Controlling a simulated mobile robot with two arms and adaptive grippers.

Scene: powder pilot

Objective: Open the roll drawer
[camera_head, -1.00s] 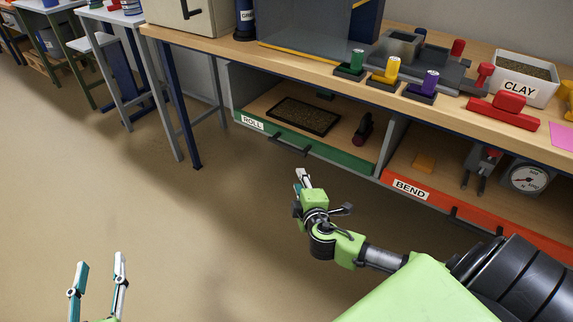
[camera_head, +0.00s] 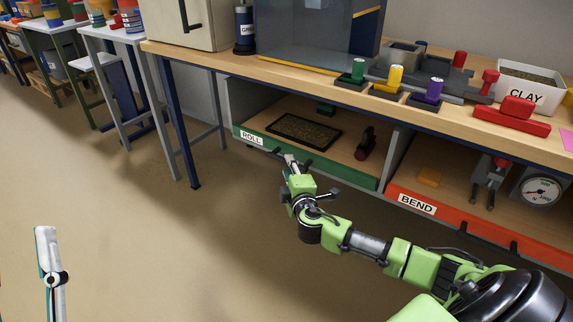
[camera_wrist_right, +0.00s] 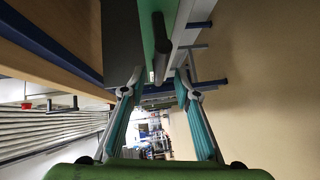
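The roll drawer (camera_head: 340,173) has a low green front with a ROLL label (camera_head: 252,138) and sits under the workbench. It holds a dark tray of brown grains and a dark red roller-like tool. Its dark bar handle (camera_wrist_right: 159,48) shows in the right wrist view between my right gripper's (camera_wrist_right: 159,76) spread fingers, towards their tips. In the head view my right gripper (camera_head: 290,161) is at the drawer front and hides part of the handle. I cannot tell whether it touches it. My left gripper is cut off at the lower left, with one finger (camera_head: 50,265) clearly visible.
An orange BEND drawer (camera_head: 480,232) sits right of the roll drawer. The workbench top (camera_head: 300,80) above carries coloured stamps and a CLAY bin (camera_head: 533,88). A dark blue bench leg (camera_head: 180,130) stands left of the roll drawer. The floor in front is clear.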

